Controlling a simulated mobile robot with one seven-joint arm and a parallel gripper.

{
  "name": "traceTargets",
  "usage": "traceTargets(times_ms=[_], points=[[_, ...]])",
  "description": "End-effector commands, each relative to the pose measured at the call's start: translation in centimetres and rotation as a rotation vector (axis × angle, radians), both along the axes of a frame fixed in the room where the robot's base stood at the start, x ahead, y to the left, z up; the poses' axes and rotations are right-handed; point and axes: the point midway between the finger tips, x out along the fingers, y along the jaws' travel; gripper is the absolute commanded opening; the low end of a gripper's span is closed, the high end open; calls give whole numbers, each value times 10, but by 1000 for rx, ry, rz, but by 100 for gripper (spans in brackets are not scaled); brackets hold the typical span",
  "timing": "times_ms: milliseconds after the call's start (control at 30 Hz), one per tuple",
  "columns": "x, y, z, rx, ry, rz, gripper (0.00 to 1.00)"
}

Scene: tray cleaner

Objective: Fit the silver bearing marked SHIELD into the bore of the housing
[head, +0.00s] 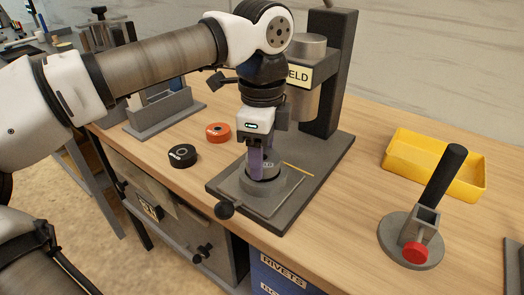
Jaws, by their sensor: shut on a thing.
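My gripper (263,165) points straight down over the press base (318,160), with its purple fingers shut on a small round silver-grey part, which I take to be the bearing. Its marking cannot be read. The fingers hide much of it. A round grey housing (262,187) sits below it on a square plate on the base. The part is at the top of the housing; I cannot tell whether it is in the bore or just above it.
The press column stands behind, with a partly hidden label (298,76) ending "ELD". A black disc (183,156) and an orange disc (218,132) lie to the left. A yellow tray (400,168) and a round-based stand (395,240) are to the right. A black knob (224,209) projects at the base's front.

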Motion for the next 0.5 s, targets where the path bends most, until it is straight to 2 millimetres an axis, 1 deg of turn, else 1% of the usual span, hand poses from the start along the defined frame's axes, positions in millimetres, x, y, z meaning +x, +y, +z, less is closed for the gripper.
traceTargets(times_ms=[167,500], points=[[0,0,-1,0,0,0,27],[0,0,-9,0,-1,0,27]])
